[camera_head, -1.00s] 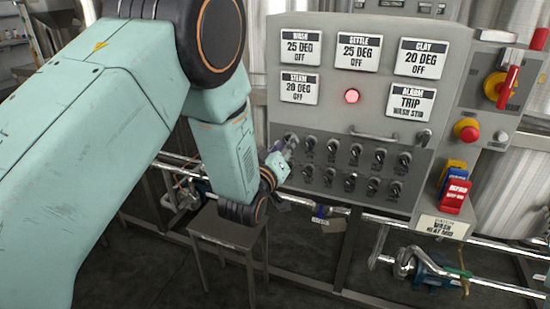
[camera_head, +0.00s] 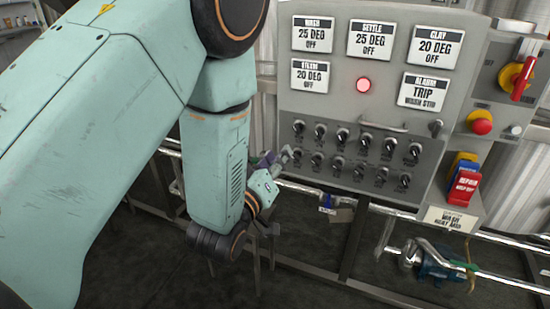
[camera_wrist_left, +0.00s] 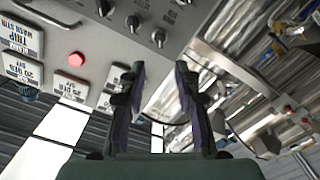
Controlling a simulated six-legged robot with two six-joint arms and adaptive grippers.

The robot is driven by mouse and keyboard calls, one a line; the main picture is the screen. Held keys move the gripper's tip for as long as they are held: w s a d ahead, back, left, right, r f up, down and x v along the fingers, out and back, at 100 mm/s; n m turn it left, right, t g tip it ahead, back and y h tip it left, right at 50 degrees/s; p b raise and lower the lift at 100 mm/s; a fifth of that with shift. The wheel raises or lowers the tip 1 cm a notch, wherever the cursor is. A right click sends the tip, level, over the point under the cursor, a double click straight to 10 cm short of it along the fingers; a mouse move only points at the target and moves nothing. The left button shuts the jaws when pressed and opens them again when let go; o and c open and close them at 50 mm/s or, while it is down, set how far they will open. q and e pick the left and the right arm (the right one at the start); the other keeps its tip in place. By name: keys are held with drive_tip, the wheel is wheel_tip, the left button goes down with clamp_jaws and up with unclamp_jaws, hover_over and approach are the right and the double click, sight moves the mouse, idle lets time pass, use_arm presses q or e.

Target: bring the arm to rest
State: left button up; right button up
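My left arm, pale green, comes in from the left in the head view. Its gripper (camera_head: 276,158) is small there, at the lower left edge of the control panel's knob area. In the left wrist view the two dark fingers of the gripper (camera_wrist_left: 160,72) stand apart with nothing between them. Whether a fingertip touches the panel cannot be told. My right gripper is in neither view.
The grey control panel (camera_head: 384,112) has labelled plates, a lit red lamp (camera_head: 363,85) and rows of black knobs (camera_head: 342,136). A red stop button (camera_head: 480,122) and a red-handled switch (camera_head: 520,78) are at right. Pipes (camera_head: 390,211) and a blue pump (camera_head: 437,265) lie below.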

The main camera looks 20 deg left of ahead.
use_arm(q)
drive_tip(key=s+a+f+m+g, duration=0.1)
drive_tip(key=s+f+m+g, duration=0.1)
drive_tip(key=s+f+g, duration=0.6)
drive_tip(key=s+a+f+m+g, duration=0.1)
drive_tip(key=s+f+m+g, duration=0.2)
drive_tip(key=f, duration=0.8)
drive_tip(key=s+f+g, duration=0.3)
drive_tip(key=s+f, duration=0.2)
drive_tip(key=s, duration=0.7)
drive_tip(key=s+a+f+g, duration=0.1)
drive_tip(key=s+f+g, duration=0.3)
drive_tip(key=s, duration=0.9)
wheel_tip(320, 180, down, 2)
drive_tip(key=shift+f+y, duration=0.2)
drive_tip(key=shift+y, duration=0.1)
drive_tip(key=shift+o, duration=0.3)
drive_tip(key=shift+w+a, duration=0.1)
drive_tip(key=shift+w, duration=0.05)
